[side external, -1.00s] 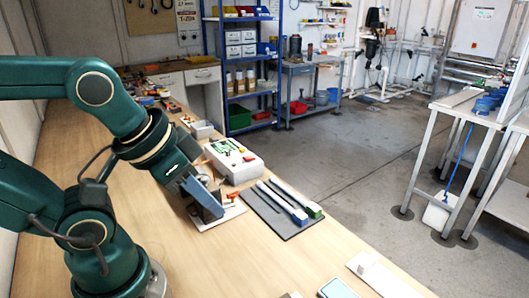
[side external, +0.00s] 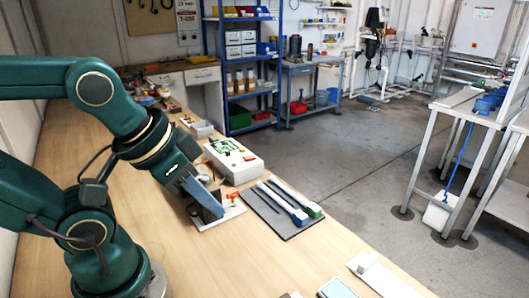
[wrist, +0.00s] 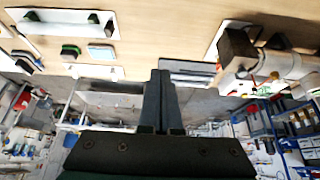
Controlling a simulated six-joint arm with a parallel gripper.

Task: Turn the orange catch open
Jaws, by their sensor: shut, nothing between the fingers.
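The orange catch (side external: 231,196) shows as a small orange piece on the right of a dark block (side external: 212,206), on a white base plate (side external: 233,212) on the bench. My gripper (side external: 212,212) is low over the left side of this fixture in the side view and partly covers it. In the wrist view my gripper (wrist: 160,75) has its two fingers together, with nothing between them. There the dark block (wrist: 238,48) and a silvery cylinder (wrist: 285,65) are to the right of the fingers, apart from them in the picture. Contact with the catch cannot be told.
A white box with a green panel (side external: 234,160) stands behind the fixture. A dark mat (side external: 268,222) with green- and blue-ended tools lies to its right. A small tray (side external: 202,129) is farther back. The bench front is mostly clear, with a blue-topped item (side external: 337,289) near the edge.

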